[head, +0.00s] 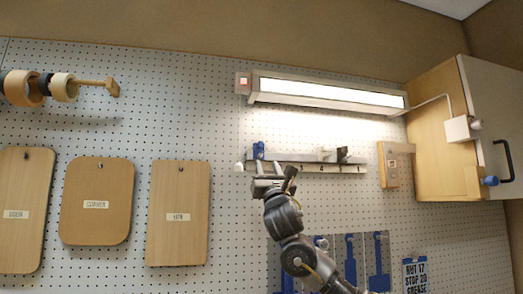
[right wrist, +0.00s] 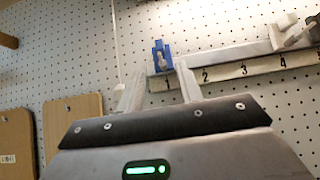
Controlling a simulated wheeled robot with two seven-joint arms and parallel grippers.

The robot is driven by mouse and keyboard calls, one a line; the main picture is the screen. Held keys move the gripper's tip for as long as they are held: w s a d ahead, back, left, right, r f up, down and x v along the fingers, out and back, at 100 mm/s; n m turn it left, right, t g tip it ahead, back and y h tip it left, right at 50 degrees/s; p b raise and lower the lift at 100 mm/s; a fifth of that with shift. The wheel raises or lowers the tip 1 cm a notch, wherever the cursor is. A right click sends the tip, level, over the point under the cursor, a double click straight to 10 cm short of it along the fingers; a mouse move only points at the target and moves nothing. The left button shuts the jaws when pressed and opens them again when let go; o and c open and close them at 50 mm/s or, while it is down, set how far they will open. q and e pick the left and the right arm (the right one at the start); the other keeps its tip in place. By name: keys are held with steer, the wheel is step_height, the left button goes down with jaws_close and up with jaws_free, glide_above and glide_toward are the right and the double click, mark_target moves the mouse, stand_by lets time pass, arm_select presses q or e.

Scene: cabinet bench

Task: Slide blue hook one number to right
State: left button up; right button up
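The blue hook (head: 258,150) hangs at the left end of a pale metal rail (head: 315,157) on the pegboard. In the right wrist view the blue hook (right wrist: 160,57) stands at the number 1 on the rail's number strip (right wrist: 240,68), which reads 1, 2, 3, 4 to the right. My right gripper (head: 269,168) is just below the rail's left end. In the right wrist view its two fingers (right wrist: 158,86) are apart, with the hook showing beyond and between them. Whether they touch the hook I cannot tell. My left gripper is in neither view.
A grey and dark piece (head: 343,154) sits near the rail's right end. A lit lamp (head: 328,93) hangs above the rail, with a wooden cabinet (head: 438,140) to the right. Wooden boards (head: 178,240) hang left; blue tools (head: 350,262) hang below right.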

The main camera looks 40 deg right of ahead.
mark_target(261, 148)
steer(key=p+x, duration=0.5)
steer(key=x, duration=0.4)
steer(key=shift+s+a+r+p, duration=0.1)
steer(key=shift+a+p, duration=0.05)
steer(key=shift+p, duration=0.15)
steer(key=shift+w+d+r+p, duration=0.3)
steer(key=shift+w+r+p, duration=0.1)
steer(key=shift+w+r, duration=0.1)
steer(key=shift+f, duration=0.1)
jaws_close()
